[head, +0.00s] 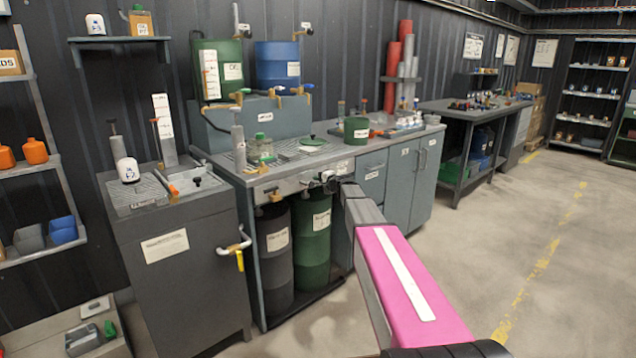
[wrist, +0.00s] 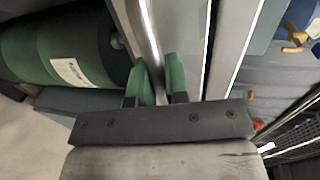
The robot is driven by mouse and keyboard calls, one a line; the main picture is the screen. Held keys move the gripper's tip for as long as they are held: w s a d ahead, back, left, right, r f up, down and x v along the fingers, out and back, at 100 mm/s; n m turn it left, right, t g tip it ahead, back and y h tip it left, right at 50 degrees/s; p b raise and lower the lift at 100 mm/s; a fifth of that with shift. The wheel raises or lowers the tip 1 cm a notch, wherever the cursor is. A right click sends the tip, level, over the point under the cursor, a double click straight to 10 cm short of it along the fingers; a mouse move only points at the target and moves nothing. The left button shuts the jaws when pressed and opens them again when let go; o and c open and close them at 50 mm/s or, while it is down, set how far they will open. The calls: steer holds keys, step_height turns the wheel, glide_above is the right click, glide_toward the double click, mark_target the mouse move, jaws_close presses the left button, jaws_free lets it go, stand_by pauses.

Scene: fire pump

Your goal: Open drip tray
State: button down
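The drip tray seems to be the shallow grey front (head: 296,184) under the bench top in the head view, above the two drums; a small label is on it. It appears flush with the bench. My gripper (head: 329,183) is at the right part of this front. In the wrist view my gripper's two green fingers (wrist: 162,82) stand apart with a narrow gap.
A dark drum (head: 274,250) and a green drum (head: 312,240) stand under the bench; the green one also shows in the wrist view (wrist: 60,45). A grey cabinet (head: 185,275) with a side handle stands to the left. The floor (head: 480,230) to the right is clear.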

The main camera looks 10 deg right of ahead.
steer(key=f+v, duration=0.2)
steer(key=v, duration=1.2)
steer(key=s+f+v, duration=0.1)
steer(key=f+v, duration=0.2)
steer(key=v, duration=1.1)
steer(key=shift+d+f, duration=0.25)
steer(key=shift+f, duration=0.05)
steer(key=c, duration=1.1)
jaws_free()
steer(key=shift+c, duration=0.2)
steer(key=v, duration=1)
steer(key=shift+s+d, duration=0.25)
steer(key=shift+s, duration=0.05)
steer(key=s+a+f+n+g+h, duration=0.1)
steer(key=s+a+f+n+g, duration=0.15)
steer(key=a+f, duration=0.35)
steer(key=s+a+f+n+g, duration=0.2)
steer(key=a+f+g, duration=0.2)
steer(key=a+f, duration=0.2)
steer(key=s+a+f+n+g+h, duration=0.6)
steer(key=s+f+h, duration=0.1)
steer(key=s+f, duration=0.3)
steer(key=shift+s+a+f+n+h, duration=0.25)
steer(key=shift+f+n+h, duration=0.15)
steer(key=shift+f, duration=0.2)
